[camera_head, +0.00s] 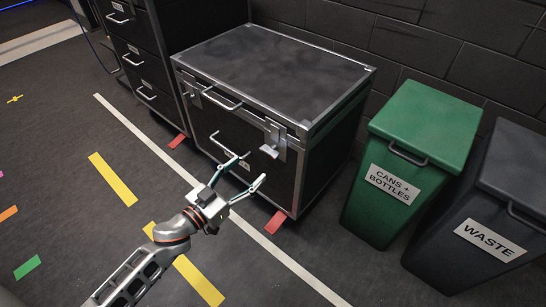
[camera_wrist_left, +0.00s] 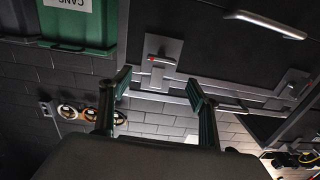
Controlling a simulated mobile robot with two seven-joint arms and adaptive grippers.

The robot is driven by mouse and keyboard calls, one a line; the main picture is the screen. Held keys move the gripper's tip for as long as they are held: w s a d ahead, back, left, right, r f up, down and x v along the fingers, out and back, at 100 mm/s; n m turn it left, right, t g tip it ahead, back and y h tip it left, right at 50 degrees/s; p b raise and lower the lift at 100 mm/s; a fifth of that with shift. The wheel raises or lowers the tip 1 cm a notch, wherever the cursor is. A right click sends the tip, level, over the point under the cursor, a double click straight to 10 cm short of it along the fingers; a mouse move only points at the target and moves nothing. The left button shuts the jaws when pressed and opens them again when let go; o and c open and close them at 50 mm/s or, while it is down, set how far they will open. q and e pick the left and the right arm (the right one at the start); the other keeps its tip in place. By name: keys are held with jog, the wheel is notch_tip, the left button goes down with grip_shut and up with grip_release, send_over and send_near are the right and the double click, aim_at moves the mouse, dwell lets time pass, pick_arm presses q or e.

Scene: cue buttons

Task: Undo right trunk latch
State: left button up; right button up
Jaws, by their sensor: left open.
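The black trunk (camera_head: 270,70) with silver edging stands against the wall, its lid closed. Its right latch (camera_head: 271,143) is a silver plate with a protruding tab on the front. In the left wrist view this latch (camera_wrist_left: 160,60) shows a small red mark and lies just beyond and between my fingertips. The left latch (camera_head: 194,94) is near the other front corner; it also shows in the left wrist view (camera_wrist_left: 292,85). My left gripper (camera_head: 253,170) is open and empty, in front of and below the right latch, apparently apart from it. My right gripper is out of view.
A green cans and bottles bin (camera_head: 415,140) stands right of the trunk, with a dark waste bin (camera_head: 500,200) beyond it. A black drawer cabinet (camera_head: 145,50) adjoins the trunk's left. A trunk handle (camera_head: 222,100) lies between the latches.

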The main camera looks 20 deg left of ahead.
aim_at(267, 154)
pick_arm(q)
jog(key=shift+h, duration=0.3)
jog(key=x, duration=0.2)
jog(key=b+x, duration=0.1)
jog(key=x, duration=0.2)
jog(key=f+b+x, duration=0.1)
jog(key=x, duration=0.2)
jog(key=shift+w+a+f, duration=0.1)
jog(key=shift+w+a, duration=0.05)
jog(key=shift+w, duration=0.6)
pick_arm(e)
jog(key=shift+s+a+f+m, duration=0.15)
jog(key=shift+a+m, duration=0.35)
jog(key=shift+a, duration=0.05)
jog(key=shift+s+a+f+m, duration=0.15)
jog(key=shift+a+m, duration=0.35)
pick_arm(q)
jog(key=c, duration=1.1)
